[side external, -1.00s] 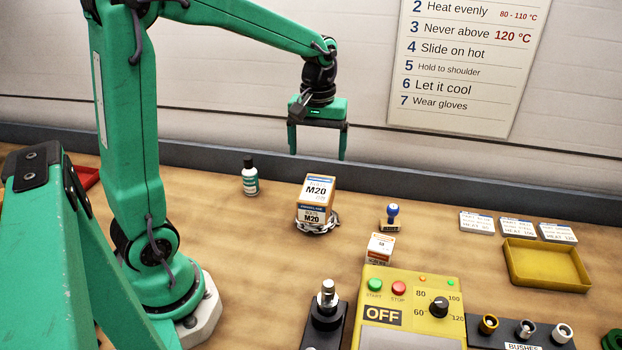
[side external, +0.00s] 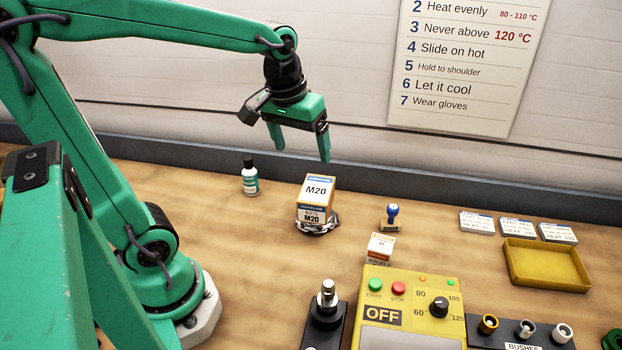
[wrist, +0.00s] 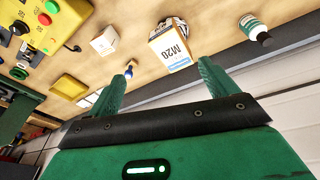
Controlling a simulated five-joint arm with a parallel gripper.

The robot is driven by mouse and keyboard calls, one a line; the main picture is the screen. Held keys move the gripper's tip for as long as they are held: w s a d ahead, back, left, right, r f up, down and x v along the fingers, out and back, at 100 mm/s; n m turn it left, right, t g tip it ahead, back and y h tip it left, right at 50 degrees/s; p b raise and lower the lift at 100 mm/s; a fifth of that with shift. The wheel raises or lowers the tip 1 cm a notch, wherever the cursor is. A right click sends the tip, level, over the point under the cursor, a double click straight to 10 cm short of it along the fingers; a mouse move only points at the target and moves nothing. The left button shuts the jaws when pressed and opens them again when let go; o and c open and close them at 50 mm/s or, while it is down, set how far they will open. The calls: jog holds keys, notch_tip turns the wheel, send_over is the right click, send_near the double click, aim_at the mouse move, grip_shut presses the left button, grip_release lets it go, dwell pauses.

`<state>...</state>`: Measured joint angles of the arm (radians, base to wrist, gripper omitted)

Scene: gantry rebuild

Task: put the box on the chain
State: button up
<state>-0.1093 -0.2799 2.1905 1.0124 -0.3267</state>
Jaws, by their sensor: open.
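The M20 box (side external: 315,192), white and orange-brown with a blue stripe, stands upright on the bench. The silvery chain (side external: 318,230) shows around its foot; the box appears to rest on it, and most of the chain is hidden beneath. In the wrist view the box (wrist: 172,48) lies beyond the fingertips, with a bit of chain (wrist: 172,22) at its far end. My gripper (side external: 302,154) is open and empty, above the bench and behind the box, clear of it. Its two green fingers also show in the wrist view (wrist: 166,66), spread apart.
The yellow heater (side external: 412,295), black post (side external: 325,308) and yellow tray (side external: 545,264) lie nearer and right.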

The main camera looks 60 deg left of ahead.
jog(key=s+d+m+t, duration=0.3)
jog(key=s+m, duration=0.2)
jog(key=s, duration=0.3)
jog(key=shift+d+r, duration=0.2)
jog(key=shift+r, duration=0.1)
